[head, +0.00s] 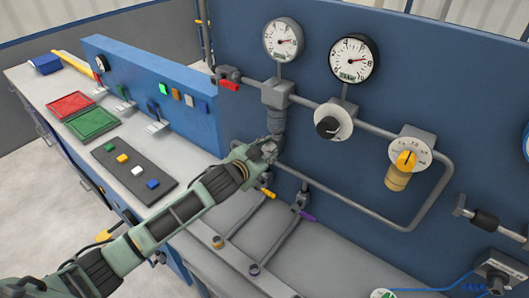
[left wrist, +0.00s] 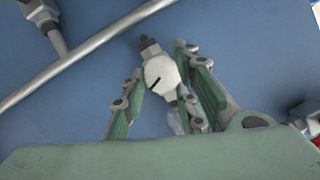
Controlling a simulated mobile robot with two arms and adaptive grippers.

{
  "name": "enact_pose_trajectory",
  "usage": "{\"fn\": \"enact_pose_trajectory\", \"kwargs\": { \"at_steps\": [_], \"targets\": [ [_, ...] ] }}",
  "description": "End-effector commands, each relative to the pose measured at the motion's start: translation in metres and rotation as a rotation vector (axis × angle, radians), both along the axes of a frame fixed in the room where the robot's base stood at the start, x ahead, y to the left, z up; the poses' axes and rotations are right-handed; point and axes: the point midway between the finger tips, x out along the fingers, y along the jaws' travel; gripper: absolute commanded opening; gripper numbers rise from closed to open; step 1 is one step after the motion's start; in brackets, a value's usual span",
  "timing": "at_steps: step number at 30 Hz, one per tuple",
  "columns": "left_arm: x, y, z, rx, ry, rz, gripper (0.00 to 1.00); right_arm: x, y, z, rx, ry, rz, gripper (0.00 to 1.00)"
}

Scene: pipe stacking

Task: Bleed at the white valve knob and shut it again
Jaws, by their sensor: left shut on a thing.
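The white valve knob (left wrist: 160,74) shows in the left wrist view as a round white disc with a black mark, in front of the blue panel. My left gripper (left wrist: 159,84) has its green fingers on either side of it and is shut on it. In the head view my left gripper (head: 265,150) reaches to the panel below a grey pipe fitting, and its hand hides the knob there. My right gripper is in neither view.
Two round gauges (head: 283,40) (head: 353,58) hang above the pipe run. A black knob (head: 328,127), a yellow knob (head: 405,160) and a red lever (head: 230,85) are nearby. Trays (head: 92,122) lie left on the bench.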

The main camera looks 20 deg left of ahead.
Motion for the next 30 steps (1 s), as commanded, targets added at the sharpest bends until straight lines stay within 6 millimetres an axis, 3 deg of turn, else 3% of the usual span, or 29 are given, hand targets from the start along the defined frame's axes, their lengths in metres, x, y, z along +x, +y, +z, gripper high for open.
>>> {"fn": "enact_pose_trajectory", "kwargs": {
  "at_steps": [15, 30],
  "targets": [
    [-0.004, -0.007, -0.011, 0.318, -0.107, -0.009, 0.01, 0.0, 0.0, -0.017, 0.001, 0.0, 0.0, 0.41],
    [-0.004, -0.006, -0.014, 0.385, -0.123, -0.008, 0.01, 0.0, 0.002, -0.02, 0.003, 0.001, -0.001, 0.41]
  ]
}}
